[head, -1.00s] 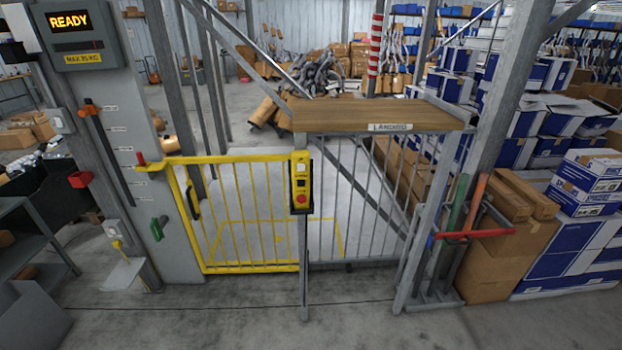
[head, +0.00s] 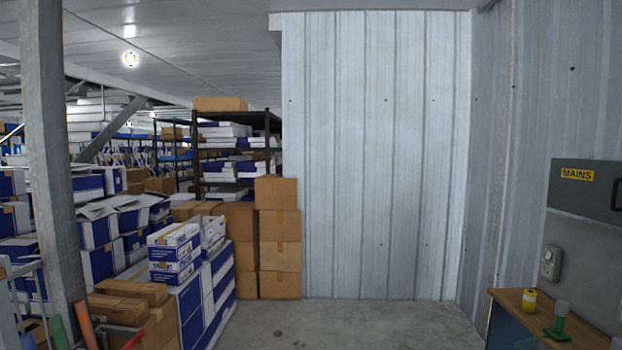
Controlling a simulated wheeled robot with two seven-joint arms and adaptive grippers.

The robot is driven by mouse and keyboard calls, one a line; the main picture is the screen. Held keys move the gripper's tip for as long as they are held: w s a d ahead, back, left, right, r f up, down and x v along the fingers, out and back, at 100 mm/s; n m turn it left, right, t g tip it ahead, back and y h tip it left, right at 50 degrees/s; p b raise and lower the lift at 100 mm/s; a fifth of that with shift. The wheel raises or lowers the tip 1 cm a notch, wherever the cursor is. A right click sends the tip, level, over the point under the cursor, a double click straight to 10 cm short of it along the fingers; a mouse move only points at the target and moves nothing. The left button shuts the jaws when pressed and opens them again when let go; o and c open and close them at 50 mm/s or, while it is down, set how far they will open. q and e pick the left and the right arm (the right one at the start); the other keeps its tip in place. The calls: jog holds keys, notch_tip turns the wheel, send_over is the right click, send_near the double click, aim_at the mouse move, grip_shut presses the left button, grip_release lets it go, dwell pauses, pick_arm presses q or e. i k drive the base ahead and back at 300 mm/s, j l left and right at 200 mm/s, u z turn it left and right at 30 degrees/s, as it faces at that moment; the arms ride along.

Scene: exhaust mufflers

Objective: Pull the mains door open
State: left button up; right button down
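The mains door (head: 588,190) is a dark grey panel at the right edge of the head view, with a yellow label reading MAINS (head: 577,175). A dark handle (head: 616,194) shows at its right side, cut by the picture edge. The door looks shut, though its right part is out of view. Neither of my grippers shows in the head view.
Below the door, a wooden-topped bench (head: 520,302) holds a yellow item (head: 529,300) and a green item (head: 557,325). A grey wall box (head: 550,262) is above it. Stacked cartons (head: 279,240) stand left. The concrete floor (head: 350,322) in the middle is clear.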

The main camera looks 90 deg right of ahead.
aim_at(590, 189)
jog(key=z, duration=4.5)
